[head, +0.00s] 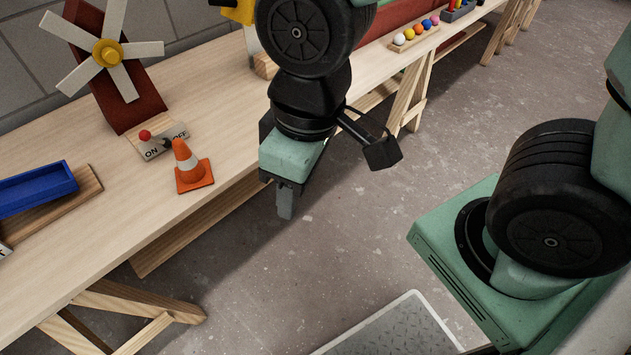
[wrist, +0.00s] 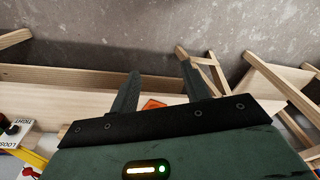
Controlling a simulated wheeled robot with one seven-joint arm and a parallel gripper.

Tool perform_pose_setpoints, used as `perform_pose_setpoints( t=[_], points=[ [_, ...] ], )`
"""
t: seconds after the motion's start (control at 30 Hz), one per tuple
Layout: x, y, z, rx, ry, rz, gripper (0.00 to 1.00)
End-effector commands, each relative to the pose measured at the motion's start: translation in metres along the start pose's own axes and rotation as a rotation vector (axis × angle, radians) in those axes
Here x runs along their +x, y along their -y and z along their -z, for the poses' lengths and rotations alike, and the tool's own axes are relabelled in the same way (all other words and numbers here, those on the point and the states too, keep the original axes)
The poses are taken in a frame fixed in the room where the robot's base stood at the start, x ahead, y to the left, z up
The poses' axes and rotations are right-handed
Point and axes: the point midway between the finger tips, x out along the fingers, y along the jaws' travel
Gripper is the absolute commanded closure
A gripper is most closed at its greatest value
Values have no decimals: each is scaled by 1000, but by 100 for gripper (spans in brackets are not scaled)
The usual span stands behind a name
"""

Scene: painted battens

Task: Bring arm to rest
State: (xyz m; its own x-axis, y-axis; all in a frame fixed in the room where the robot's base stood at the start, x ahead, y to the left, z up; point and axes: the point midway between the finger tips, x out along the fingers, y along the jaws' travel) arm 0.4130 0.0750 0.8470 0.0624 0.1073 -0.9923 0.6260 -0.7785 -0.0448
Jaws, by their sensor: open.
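My gripper (head: 285,203) points down in the head view, just off the front edge of the wooden workbench (head: 225,85). Its fingers also show in the wrist view (wrist: 160,88), spread apart with nothing held between them. My arm comes down from the top of the head view. An orange and white cone (head: 190,168) stands upright on the bench to the left of the gripper, apart from it. A bit of orange shows behind the gripper in the wrist view.
An ON/OFF board (head: 158,140) with a red knob and a windmill (head: 110,55) stand on the bench. A blue tray (head: 35,190) lies at the left. Coloured balls (head: 415,32) sit in a row further back.

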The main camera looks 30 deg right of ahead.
Motion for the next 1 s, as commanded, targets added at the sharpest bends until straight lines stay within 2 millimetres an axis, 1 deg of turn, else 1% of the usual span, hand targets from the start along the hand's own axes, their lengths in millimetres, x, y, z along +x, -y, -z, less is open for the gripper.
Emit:
perform_pose_setpoints(
  t=[0.03,0.1,0.2,0.47,0.57,0.63,0.77,0.87,1.0],
  points=[
    [-6,2,-9,1,27,-3,53],
    [-11,4,-19,4,61,-5,53],
    [-14,6,-25,6,82,-6,53],
    [-14,6,-25,7,85,-5,53],
    [-19,6,-24,7,84,-5,53],
    [-27,6,-23,7,84,-5,53],
    [-54,7,-20,7,84,-5,53],
    [-82,8,-17,7,84,-5,53],
    [-126,10,-11,8,83,-5,53]
  ],
)
